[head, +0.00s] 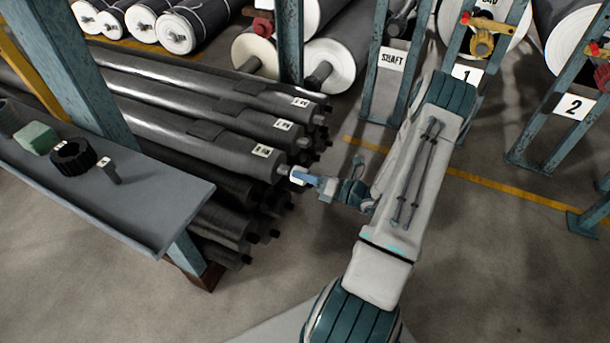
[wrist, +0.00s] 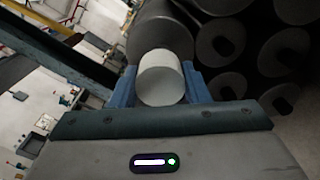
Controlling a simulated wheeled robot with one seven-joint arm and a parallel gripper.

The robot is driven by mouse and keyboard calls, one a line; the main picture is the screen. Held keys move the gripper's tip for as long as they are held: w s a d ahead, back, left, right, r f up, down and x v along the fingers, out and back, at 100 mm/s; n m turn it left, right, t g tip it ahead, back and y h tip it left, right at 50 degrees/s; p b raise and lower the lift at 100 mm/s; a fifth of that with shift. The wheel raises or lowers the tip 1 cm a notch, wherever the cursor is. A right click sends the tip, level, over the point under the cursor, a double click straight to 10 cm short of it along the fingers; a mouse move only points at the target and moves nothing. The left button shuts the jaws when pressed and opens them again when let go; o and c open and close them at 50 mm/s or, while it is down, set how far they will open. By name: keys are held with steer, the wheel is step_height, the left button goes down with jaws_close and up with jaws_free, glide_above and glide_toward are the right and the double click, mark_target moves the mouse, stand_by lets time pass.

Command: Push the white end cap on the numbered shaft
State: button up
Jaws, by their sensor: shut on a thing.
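The white end cap (head: 298,175) is held between the blue fingers of my gripper (head: 306,178), at the near end of a dark shaft with a white number label. In the wrist view the cap (wrist: 161,78) sits between the fingertips (wrist: 163,88), in front of the dark round end of a shaft (wrist: 160,32). The cap hides part of that end, and I cannot tell whether it touches the shaft or is partly on it. The numbered shaft (head: 215,145) lies on top of the stack among other labelled shafts; its number is too small to read.
A grey shelf (head: 150,215) at the left carries a green block (head: 36,138), a black ring (head: 73,157) and a small grey piece (head: 108,171). Blue stands marked SHAFT, 1 and 2 are behind my arm. White-ended rolls lie at the back. The floor at front right is clear.

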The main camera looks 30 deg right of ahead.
steer(key=shift+w+a, duration=0.1)
steer(key=shift+w, duration=0.05)
steer(key=shift+p+x, duration=0.35)
steer(key=shift+x, duration=1.7)
steer(key=o, duration=1)
steer(key=p, duration=0.3)
glide_toward(290, 171)
steer(key=v, duration=0.4)
steer(key=shift+r, duration=0.1)
